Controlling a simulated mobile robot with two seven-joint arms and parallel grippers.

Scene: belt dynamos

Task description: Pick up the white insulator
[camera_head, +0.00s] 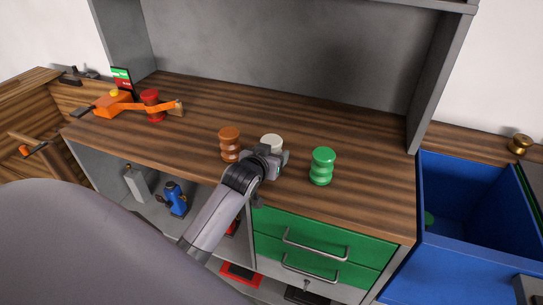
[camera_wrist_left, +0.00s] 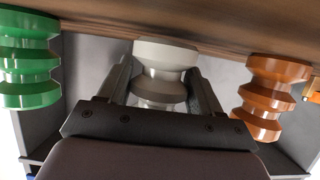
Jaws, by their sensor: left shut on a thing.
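The white insulator (camera_head: 272,142) stands on the wooden worktop, between an orange-brown insulator and a green insulator. In the head view its lower part is hidden by my left gripper (camera_head: 268,158). In the left wrist view, the white insulator (camera_wrist_left: 165,58) sits between the two dark fingers of my left gripper (camera_wrist_left: 163,85), which is shut on it. That view is turned over, with the worktop at the top. I cannot tell whether the insulator is clear of the worktop. My right gripper is not in view.
The orange-brown insulator (camera_head: 229,144) is close on the left, the green insulator (camera_head: 322,166) on the right. A blue bin (camera_head: 476,256) stands at the right. The worktop behind is clear.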

